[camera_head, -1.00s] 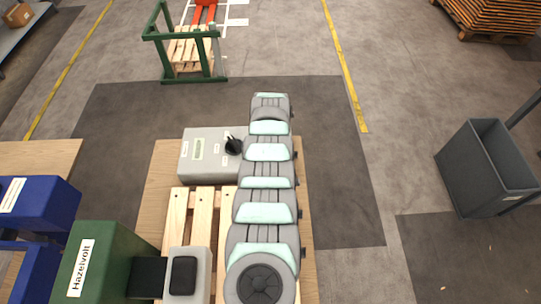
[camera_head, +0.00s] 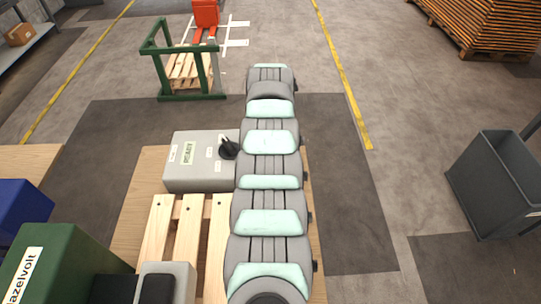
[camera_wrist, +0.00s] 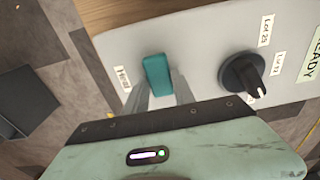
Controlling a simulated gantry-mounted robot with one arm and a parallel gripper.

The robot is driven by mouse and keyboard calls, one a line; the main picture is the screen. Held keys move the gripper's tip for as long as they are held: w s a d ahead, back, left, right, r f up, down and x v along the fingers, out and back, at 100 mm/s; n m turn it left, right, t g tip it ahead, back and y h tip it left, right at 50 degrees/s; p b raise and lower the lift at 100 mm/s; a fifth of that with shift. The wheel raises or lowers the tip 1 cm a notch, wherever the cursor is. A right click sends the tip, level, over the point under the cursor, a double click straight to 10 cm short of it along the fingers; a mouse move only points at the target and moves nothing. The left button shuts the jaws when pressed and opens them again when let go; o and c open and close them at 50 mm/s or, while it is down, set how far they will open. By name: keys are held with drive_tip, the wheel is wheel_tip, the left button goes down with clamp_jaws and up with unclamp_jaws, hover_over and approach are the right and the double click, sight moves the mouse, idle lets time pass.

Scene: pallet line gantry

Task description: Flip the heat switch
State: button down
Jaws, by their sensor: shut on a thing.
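The teal heat switch (camera_wrist: 158,72) stands out from a light grey control box (camera_wrist: 210,40) in the wrist view, next to a label reading "Heat" (camera_wrist: 122,78). My gripper (camera_wrist: 160,84) has a grey finger on each side of the switch and is shut on it. Which way the switch is set I cannot tell. In the head view the control box (camera_head: 190,182) sits on a wooden table, with a "READY" display on top. My arm covers the switch and the gripper there.
A black knob (camera_wrist: 243,74) is on the same box, to the right of the switch, and shows in the head view (camera_head: 228,148). A wooden pallet (camera_head: 190,225) and a green Hazelvolt machine (camera_head: 65,265) are nearer. A grey bin (camera_head: 490,185) stands right on open floor.

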drive_tip(key=shift+a+r, duration=0.1)
drive_tip(key=shift+r, duration=0.1)
drive_tip(key=c, duration=1)
unclamp_jaws()
drive_tip(key=shift+s+f, duration=0.1)
drive_tip(key=shift+c, duration=0.2)
wheel_tip(320, 180, up, 11)
drive_tip(key=p, duration=0.3)
drive_tip(key=shift+s, duration=0.35)
drive_tip(key=shift+f, duration=0.15)
drive_tip(key=shift+w, duration=0.1)
